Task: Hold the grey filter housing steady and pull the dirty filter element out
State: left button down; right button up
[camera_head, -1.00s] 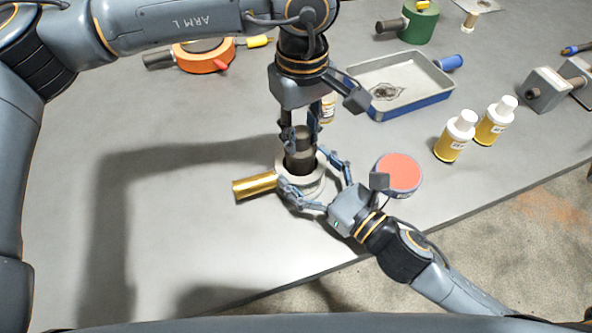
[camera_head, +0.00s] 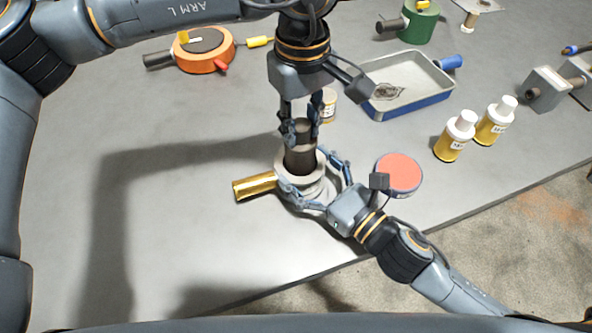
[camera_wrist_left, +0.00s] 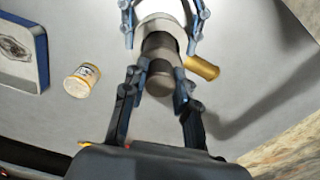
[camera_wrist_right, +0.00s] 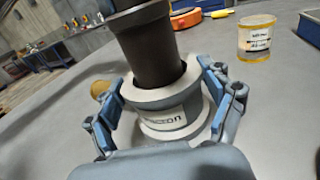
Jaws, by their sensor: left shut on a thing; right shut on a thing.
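The grey filter housing (camera_head: 311,187) is a pale, round cup standing upright on the table. My right gripper (camera_head: 315,180) is shut around its sides; in the right wrist view the housing (camera_wrist_right: 170,118) shows dark lettering. The dirty filter element (camera_head: 300,160) is a dark brown cylinder that stands partly out of the housing's top opening. Its lower end is hidden inside the housing. My left gripper (camera_head: 300,130) is above and shut on the element's upper end. The element (camera_wrist_left: 161,65) also shows between its fingers in the left wrist view.
A gold cylinder (camera_head: 255,187) lies left of the housing. A round red-topped tin (camera_head: 399,174) stands to the right. A small labelled jar (camera_head: 328,106) is behind. A blue-edged tray (camera_head: 408,103) and two yellow bottles (camera_head: 455,136) are farther right.

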pick_arm(q)
jog(key=shift+r, duration=3.75)
pick_arm(e)
jog(key=o, duration=1.7)
jog(key=shift+o, duration=0.2)
jog(key=shift+s, duration=0.1)
jog(key=shift+v, duration=5.95)
